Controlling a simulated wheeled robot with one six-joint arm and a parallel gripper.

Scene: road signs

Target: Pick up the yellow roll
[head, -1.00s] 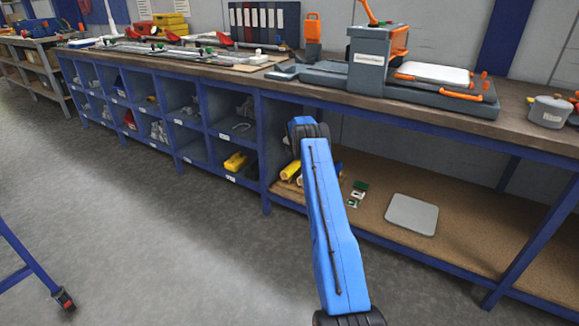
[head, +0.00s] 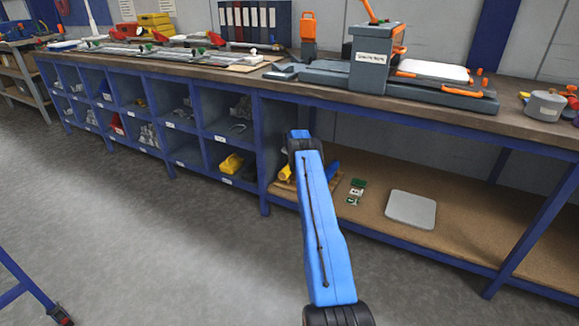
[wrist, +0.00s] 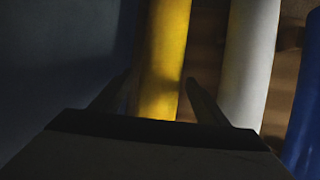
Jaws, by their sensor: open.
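The yellow roll (wrist: 165,60) stretches away from me in the wrist view, with its near part between the two fingers of my gripper (wrist: 158,82). My gripper is open, with one finger on each side of the roll; I cannot tell whether either touches it. A white roll (wrist: 250,60) lies just right of it, and a blue roll (wrist: 308,115) lies at the right edge. In the head view, a yellow end (head: 285,173) shows on the lower shelf left of my blue arm, which hides my gripper and most of the rolls.
A dark panel (wrist: 60,60) stands close on the left in the wrist view. Blue cubbies (head: 263,150) border the lower shelf (head: 375,215) in the head view. Small green and white items (head: 355,187) and a grey plate (head: 411,209) lie to the right. The bench top (head: 420,108) is overhead.

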